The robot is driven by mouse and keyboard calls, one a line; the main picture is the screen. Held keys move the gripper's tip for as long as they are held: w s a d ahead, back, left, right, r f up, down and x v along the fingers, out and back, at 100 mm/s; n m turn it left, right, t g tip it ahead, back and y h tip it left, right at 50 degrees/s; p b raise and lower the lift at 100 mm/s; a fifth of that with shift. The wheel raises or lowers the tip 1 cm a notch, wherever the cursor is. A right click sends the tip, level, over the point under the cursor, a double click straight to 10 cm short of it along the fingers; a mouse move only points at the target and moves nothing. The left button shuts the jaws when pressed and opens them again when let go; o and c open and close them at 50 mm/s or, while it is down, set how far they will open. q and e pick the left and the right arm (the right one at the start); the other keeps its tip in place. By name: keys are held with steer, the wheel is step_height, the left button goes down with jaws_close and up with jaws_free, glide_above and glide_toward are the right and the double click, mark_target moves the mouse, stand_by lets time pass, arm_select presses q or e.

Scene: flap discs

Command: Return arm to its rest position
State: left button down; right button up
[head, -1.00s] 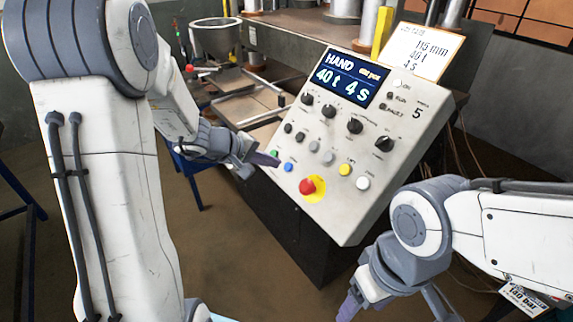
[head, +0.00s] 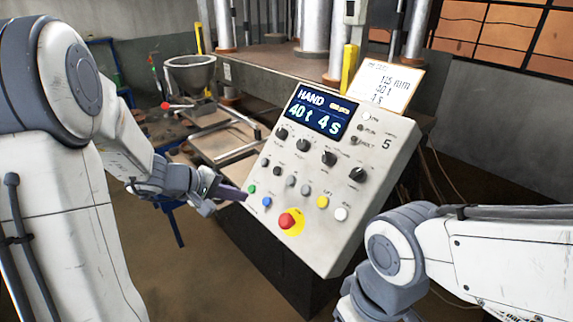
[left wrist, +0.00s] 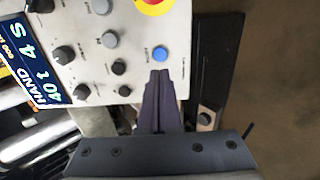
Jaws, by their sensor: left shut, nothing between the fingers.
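My left gripper (head: 240,195) is shut and empty, its dark fingertips just left of the lower left corner of the press's control panel (head: 310,222), close to the green button (head: 252,188). In the left wrist view the shut fingers (left wrist: 160,78) point at the panel just short of the blue button (left wrist: 160,53); the green button does not show there and may be behind the fingers. I cannot tell whether the fingertips touch the panel. My right arm's wrist is at the lower right of the head view; its gripper is out of frame.
The panel has a display (head: 319,114) reading HAND, 40 t, 4 s, several knobs and a red emergency stop (head: 289,221). A card (head: 385,85) stands above it. Behind are the press columns and a metal bowl (head: 191,74). Open floor lies below left of the panel.

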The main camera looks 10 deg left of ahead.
arm_select(q)
steer(key=s+d+m+g, duration=0.1)
steer(key=d, duration=0.1)
steer(key=s+d+m, duration=0.1)
steer(key=d, duration=0.2)
steer(key=s+d+m+g+h, duration=0.1)
steer(key=d, duration=0.2)
steer(key=shift+s+f+g+b, duration=0.25)
steer(key=shift+s+g+b, duration=0.05)
steer(key=shift+s+b, duration=0.1)
steer(key=s+d+f+m+g+b, duration=0.1)
steer(key=s+d+m+g, duration=0.2)
steer(key=s+d+m, duration=0.35)
steer(key=s+d+f+m+g+y+b, duration=0.2)
steer(key=s+m+y, duration=0.4)
steer(key=s, duration=1.1)
steer(key=shift+d+f+m, duration=0.25)
steer(key=shift+f+m, duration=0.15)
steer(key=shift+m, duration=0.75)
